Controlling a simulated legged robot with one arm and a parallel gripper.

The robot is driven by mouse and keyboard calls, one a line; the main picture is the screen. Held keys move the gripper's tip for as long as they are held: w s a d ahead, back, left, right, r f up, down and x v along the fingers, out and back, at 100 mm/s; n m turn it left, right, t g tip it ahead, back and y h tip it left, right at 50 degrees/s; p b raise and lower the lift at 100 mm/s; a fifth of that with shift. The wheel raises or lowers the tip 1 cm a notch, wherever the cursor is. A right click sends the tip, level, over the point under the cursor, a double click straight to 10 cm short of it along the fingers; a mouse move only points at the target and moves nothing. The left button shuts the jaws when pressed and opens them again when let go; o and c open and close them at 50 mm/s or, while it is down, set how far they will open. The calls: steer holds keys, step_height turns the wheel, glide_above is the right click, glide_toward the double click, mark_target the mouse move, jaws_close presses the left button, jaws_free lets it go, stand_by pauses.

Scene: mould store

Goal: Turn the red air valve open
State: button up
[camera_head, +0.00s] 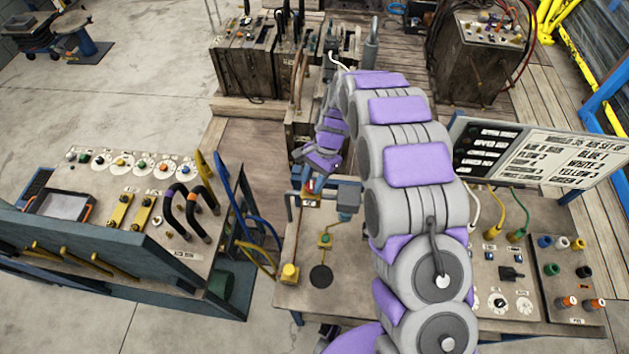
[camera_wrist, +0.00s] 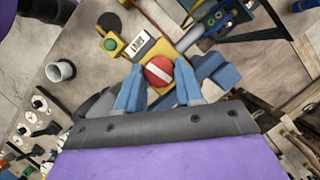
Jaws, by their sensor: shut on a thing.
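The red air valve (camera_wrist: 159,71) is a round red knob with a white bar across it, on a yellow body, in the wrist view. My gripper (camera_wrist: 160,88) has its two blue fingers on either side of the knob, shut on it. In the head view the valve (camera_head: 310,185) is a small red spot at the back edge of the bench, partly hidden by my gripper (camera_head: 318,189). A small label plate (camera_wrist: 140,43) sits beside the valve. The white bar runs slightly tilted across the picture.
A green button on a yellow box (camera_wrist: 110,44) stands close to the valve. A yellow knob (camera_head: 289,273) is on the front left of the bench (camera_head: 350,280). A sign board (camera_head: 540,150) and cables stand at right. A second console (camera_head: 130,215) is at left.

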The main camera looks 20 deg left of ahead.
steer(key=n+b, duration=0.1)
steer(key=n, duration=0.1)
steer(key=n+h+b, duration=0.1)
steer(key=shift+a+f+n, duration=0.15)
steer(key=shift+f+n, duration=0.2)
steer(key=shift+n, duration=0.05)
steer(key=n+h+b, duration=0.1)
steer(key=n, duration=0.1)
steer(key=n+h+b, duration=0.1)
steer(key=n, duration=0.1)
steer(key=shift+s+a+r+n, duration=0.1)
steer(key=shift+a+n, duration=0.1)
steer(key=shift+n, duration=0.1)
steer(key=n+t+h, duration=0.1)
steer(key=n, duration=0.2)
steer(key=shift+b, duration=0.35)
steer(key=shift+s+a+r+n+t+h, duration=0.1)
steer(key=shift+n+t+h, duration=0.25)
steer(key=shift+n, duration=0.75)
steer(key=shift+a+r+n+t+h, duration=0.1)
steer(key=shift+n+t+h, duration=0.2)
steer(key=shift+n, duration=1.1)
steer(key=o, duration=1)
